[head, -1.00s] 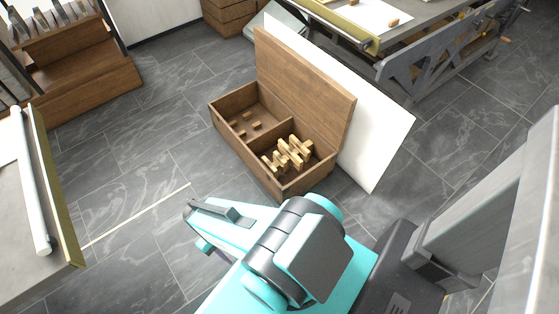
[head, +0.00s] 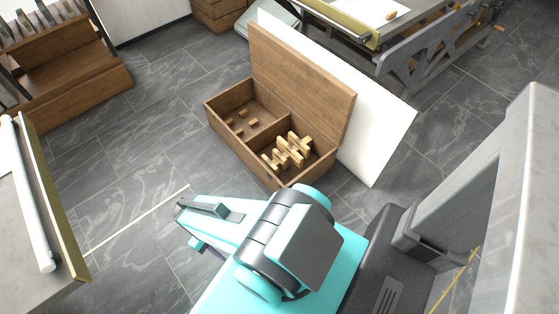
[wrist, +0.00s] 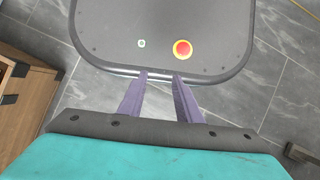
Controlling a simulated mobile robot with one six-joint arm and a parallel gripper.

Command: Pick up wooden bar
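An open wooden box (head: 228,140) with a raised lid stands on the floor in the head view. Its right compartment holds a pile of pale wooden bars (head: 286,150) lying across one another.
A white board (head: 385,130) leans behind the box lid. A worktable (head: 40,235) stands at left, a wooden rack (head: 85,75) at upper left, and a grey-framed table (head: 430,45) at upper right. A pale grey structure (head: 515,200) stands close at right. Floor left of the box is clear.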

